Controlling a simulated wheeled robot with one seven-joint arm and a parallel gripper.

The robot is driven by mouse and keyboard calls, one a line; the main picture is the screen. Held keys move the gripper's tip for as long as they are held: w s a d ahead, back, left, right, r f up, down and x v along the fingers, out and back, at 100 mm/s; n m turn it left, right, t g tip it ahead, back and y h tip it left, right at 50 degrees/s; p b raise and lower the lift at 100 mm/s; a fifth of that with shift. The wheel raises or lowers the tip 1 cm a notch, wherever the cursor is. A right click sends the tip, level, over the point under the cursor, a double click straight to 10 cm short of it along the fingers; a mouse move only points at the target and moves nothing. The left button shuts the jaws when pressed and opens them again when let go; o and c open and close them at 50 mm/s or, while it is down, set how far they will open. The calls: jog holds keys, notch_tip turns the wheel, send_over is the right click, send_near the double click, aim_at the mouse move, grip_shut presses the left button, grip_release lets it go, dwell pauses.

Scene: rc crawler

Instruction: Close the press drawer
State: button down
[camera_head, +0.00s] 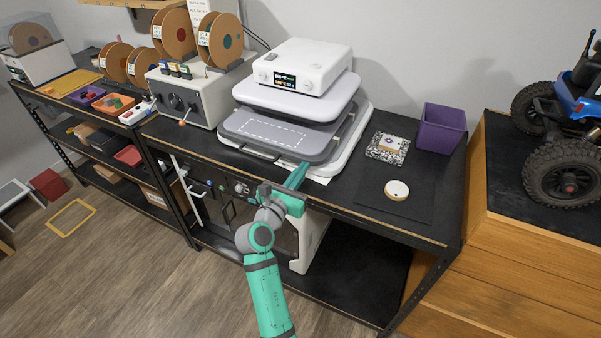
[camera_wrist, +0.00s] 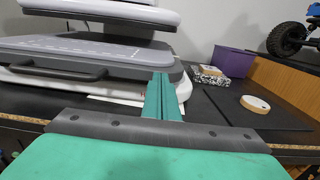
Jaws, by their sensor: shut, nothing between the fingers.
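The white heat press (camera_head: 304,67) stands on the black workbench, with a small display on its top. Its grey drawer (camera_head: 285,131), marked with a dashed white rectangle, sticks out toward the front below the raised upper plate (camera_head: 297,93). In the wrist view the drawer (camera_wrist: 130,58) is at the left, with a dark handle (camera_wrist: 52,72) along its front edge. My gripper (camera_head: 297,176) is shut and empty at the drawer's front right corner. In the wrist view its fingers (camera_wrist: 162,97) point forward just right of the handle. I cannot tell whether they touch the drawer.
A purple bin (camera_head: 441,128), a patterned block (camera_head: 387,148) and a round white-topped disc (camera_head: 397,190) on a dark mat are to the right. A spool machine (camera_head: 190,95) stands left of the press. A blue crawler (camera_head: 570,140) is on the wooden crate at far right.

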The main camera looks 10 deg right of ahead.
aim_at(309, 158)
jog(key=x, duration=0.4)
jog(key=shift+w+d+r, duration=0.15)
jog(key=shift+w+d, duration=0.1)
jog(key=shift+w, duration=0.1)
jog(key=shift+s+a, duration=0.2)
jog(key=shift+s, duration=0.15)
jog(key=v, duration=1.3)
jog(key=shift+s+a, duration=0.25)
jog(key=shift+f, duration=0.3)
